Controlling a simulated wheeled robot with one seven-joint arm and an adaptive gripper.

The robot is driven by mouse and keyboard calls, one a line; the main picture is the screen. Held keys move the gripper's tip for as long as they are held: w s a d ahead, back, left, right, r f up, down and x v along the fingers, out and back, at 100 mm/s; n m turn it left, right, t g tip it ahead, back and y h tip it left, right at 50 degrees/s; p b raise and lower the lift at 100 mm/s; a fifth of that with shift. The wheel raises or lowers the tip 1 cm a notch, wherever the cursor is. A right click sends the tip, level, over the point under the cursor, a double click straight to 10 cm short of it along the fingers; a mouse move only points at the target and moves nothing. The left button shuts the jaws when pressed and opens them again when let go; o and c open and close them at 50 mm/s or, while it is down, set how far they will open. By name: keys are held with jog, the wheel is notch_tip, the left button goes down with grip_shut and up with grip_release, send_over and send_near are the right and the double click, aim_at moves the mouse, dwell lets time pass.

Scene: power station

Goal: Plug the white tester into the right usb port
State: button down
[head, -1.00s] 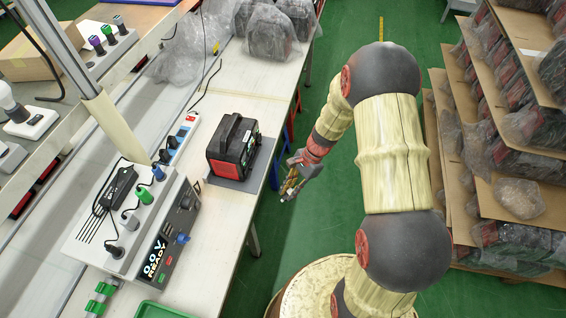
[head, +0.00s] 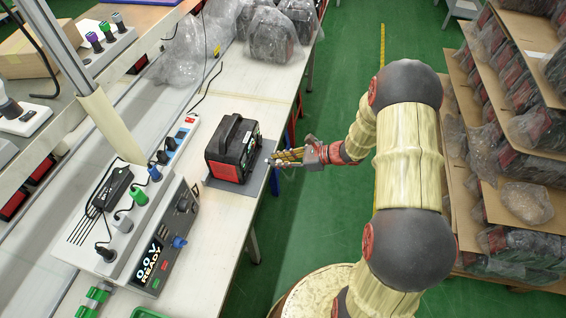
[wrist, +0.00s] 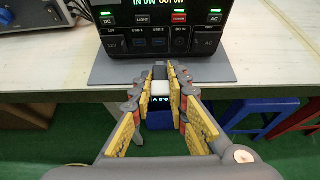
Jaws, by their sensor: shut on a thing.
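The power station (head: 232,147) is a black and red box with a top handle, standing on a grey mat (head: 265,158) near the table's front edge. In the wrist view its front panel (wrist: 170,32) faces me, with lit DC, power and AC labels. Two USB ports sit side by side mid-panel; the right USB port (wrist: 158,42) looks empty. My gripper (head: 270,160) is in front of the panel, level with the mat's edge. In the wrist view my gripper (wrist: 162,72) is shut on the white tester (wrist: 161,88), whose small lit display shows between the fingers. Its plug end is hard to make out.
A bench supply (head: 155,235) reading 0.0V READY and a power strip (head: 180,138) stand left of the power station. Bagged units (head: 272,38) lie at the table's back. Blue (wrist: 255,112) and red stools are under the table. A loaded shelf (head: 505,130) stands right.

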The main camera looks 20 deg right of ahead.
aim_at(269, 160)
jog(key=shift+w+a+b, duration=0.15)
jog(key=shift+w+a, duration=0.4)
jog(key=shift+a, duration=0.25)
jog(key=shift+w+a+b, duration=0.15)
jog(key=shift+w+a, duration=0.4)
jog(key=shift+a, duration=0.25)
jog(key=shift+w+a, duration=0.15)
jog(key=shift+a, duration=0.1)
dwell(0.3)
jog(key=shift+w+a+r, duration=0.1)
jog(key=shift+w+a, duration=0.1)
jog(key=shift+a, duration=0.05)
jog(key=shift+w+a, duration=0.15)
jog(key=shift+a, duration=0.05)
dwell(0.7)
jog(key=c, duration=1.7)
grip_release()
jog(key=shift+c, duration=0.2)
jog(key=shift+o, duration=0.5)
jog(key=v, duration=1.2)
